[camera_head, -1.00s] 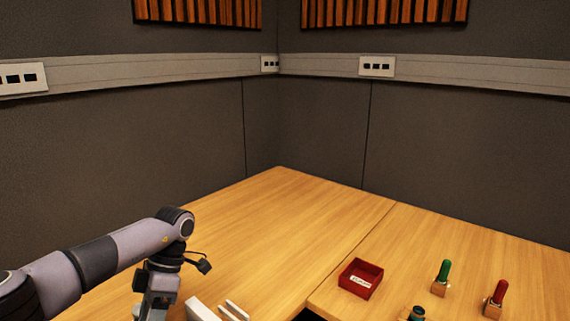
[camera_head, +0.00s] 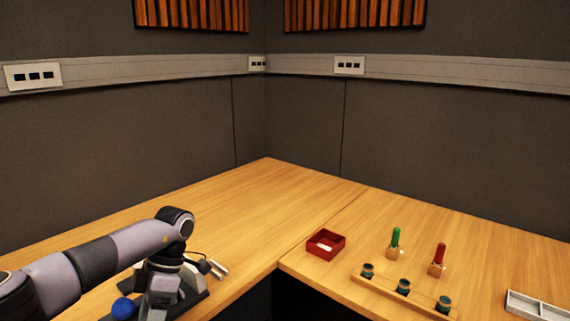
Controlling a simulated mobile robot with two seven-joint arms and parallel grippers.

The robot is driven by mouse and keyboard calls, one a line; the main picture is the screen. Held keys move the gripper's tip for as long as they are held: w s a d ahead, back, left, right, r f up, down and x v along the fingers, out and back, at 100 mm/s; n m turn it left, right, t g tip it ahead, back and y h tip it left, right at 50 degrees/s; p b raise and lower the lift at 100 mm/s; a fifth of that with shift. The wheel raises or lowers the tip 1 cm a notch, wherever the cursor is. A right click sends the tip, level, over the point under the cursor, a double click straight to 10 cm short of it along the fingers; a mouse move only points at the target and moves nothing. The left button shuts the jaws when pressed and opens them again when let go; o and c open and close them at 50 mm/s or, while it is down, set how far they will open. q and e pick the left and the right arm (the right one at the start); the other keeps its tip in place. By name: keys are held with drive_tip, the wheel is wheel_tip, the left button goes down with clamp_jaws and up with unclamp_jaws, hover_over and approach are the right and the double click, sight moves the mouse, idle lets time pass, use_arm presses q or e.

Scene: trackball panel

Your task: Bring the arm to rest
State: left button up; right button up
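My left arm comes in from the left, with its gripper (camera_head: 157,303) pointing down over the left table at the bottom of the head view. Its fingertips are not clearly seen, so I cannot tell whether it is open or shut. A blue ball (camera_head: 123,308), looking like a trackball, sits just left of the gripper on a dark panel (camera_head: 195,300). The gripper partly hides the panel. I cannot tell whether the gripper touches it. My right gripper is out of view.
A red box (camera_head: 326,243) stands on the right table, with a green-handled piece (camera_head: 395,241) and a red-handled piece (camera_head: 438,258) on small wooden blocks. A wooden rack (camera_head: 385,290) holds dark round pieces. A grey tray (camera_head: 535,306) lies at far right. A dark gap separates the table fronts.

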use_arm(q)
drive_tip(key=s+d+f+h, duration=0.5)
drive_tip(key=d, duration=0.5)
drive_tip(key=s+d+f+h, duration=0.4)
drive_tip(key=d+f, duration=0.1)
drive_tip(key=d, duration=0.6)
drive_tip(key=s+d+r+n+t+h, duration=0.3)
drive_tip(key=d+r+n+t+h, duration=0.25)
drive_tip(key=d+n+h, duration=0.65)
drive_tip(key=w+a+f+n+t+y, duration=0.1)
drive_tip(key=w+a+n+t+y, duration=0.15)
drive_tip(key=a+n+t, duration=0.5)
drive_tip(key=w+a+f+n+t+y, duration=0.1)
drive_tip(key=a+n+t+y, duration=0.3)
drive_tip(key=n+t, duration=0.6)
drive_tip(key=s+a+f+n+g+y, duration=0.6)
drive_tip(key=s+a+f+n+y, duration=0.3)
drive_tip(key=s+a+f+n, duration=0.3)
drive_tip(key=a+f+n, duration=0.1)
drive_tip(key=a+n, duration=0.2)
drive_tip(key=a, duration=0.1)
drive_tip(key=shift+a+n+g+y, duration=0.25)
drive_tip(key=shift+n+g+y, duration=0.05)
drive_tip(key=shift+n+y, duration=0.05)
